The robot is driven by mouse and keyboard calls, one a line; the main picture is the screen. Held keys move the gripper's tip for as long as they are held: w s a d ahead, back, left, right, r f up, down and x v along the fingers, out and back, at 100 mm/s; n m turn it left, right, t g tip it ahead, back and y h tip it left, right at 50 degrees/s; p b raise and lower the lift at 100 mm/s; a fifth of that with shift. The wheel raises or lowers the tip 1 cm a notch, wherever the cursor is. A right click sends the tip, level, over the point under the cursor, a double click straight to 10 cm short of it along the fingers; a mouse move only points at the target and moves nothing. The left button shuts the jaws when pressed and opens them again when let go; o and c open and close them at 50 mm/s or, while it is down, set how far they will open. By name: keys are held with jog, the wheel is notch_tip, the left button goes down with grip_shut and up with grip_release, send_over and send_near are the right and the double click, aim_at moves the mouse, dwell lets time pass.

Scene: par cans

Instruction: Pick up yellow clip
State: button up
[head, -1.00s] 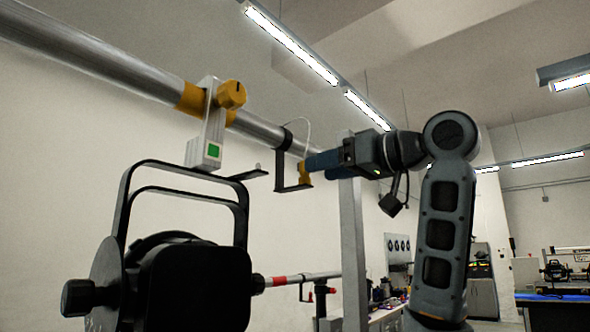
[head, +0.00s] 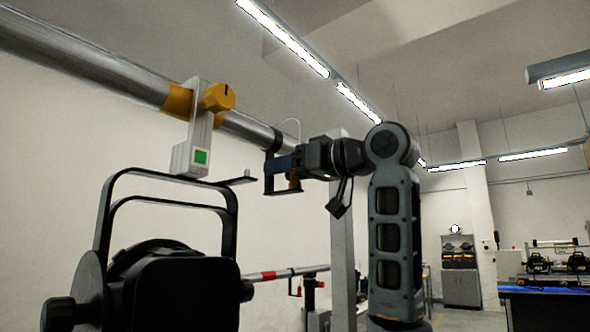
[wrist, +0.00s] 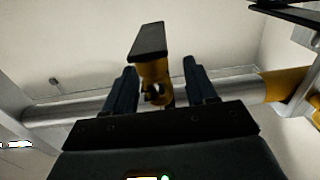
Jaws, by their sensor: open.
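A yellow clip (wrist: 155,80) with a dark flat plate on its end hangs at the metal pipe. In the wrist view it sits between the two dark blue fingers of my gripper (wrist: 160,69), with a visible gap on each side. My gripper is open around it, not closed on it. In the head view my gripper (head: 280,166) is at the black bracket under the pipe, and a small yellow part of the clip (head: 294,182) shows just below the fingers. The rest of the clip is hidden there by the gripper.
The metal pipe (head: 90,62) runs across the upper left. A larger yellow clamp (head: 180,101) with a white box (head: 191,157) is on it. A black stage lamp (head: 185,292) stands below left. A grey post (head: 342,250) rises behind my arm.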

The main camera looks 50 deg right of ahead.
grip_shut()
dwell(0.4)
